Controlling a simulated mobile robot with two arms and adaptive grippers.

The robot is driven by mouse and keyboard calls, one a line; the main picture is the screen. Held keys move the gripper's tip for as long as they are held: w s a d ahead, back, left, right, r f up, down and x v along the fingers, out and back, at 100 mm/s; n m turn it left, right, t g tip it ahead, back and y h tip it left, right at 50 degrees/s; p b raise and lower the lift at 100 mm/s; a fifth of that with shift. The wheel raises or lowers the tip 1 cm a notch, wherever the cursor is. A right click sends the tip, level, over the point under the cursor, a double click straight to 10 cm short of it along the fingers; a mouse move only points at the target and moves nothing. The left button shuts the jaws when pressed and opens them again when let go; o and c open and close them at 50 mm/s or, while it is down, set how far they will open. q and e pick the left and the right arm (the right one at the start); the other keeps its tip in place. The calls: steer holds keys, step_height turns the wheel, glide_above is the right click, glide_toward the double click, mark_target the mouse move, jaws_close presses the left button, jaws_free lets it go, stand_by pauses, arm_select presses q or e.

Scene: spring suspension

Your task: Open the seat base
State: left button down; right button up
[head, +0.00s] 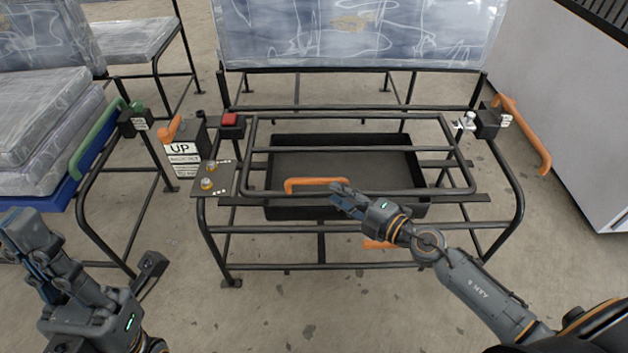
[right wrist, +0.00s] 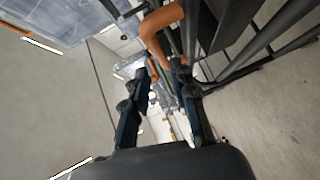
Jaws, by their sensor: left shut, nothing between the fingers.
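The seat base is a black tubular frame (head: 350,115) lying over a black tray (head: 420,211). An orange handle (head: 308,184) sits on its front bar. My right gripper (head: 338,196) is at the right end of this handle, just in front of the front bar. In the right wrist view its fingers (right wrist: 161,72) stand apart with a gap between them, and the orange handle (right wrist: 158,28) shows just past the tips. I cannot tell whether they touch it. My left gripper (head: 20,228) is shut and empty at the lower left, away from the seat.
A second orange handle (head: 378,244) is low at the front, partly behind my right arm. A box marked UP (head: 183,150), a red button (head: 230,119) and a knob panel (head: 214,178) stand left. A wrapped backrest (head: 370,30) rises behind. Wrapped cushions (head: 45,125) lie left.

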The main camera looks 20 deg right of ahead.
mark_target(320, 184)
steer(key=x, duration=0.8)
steer(key=shift+b, duration=0.3)
jaws_close()
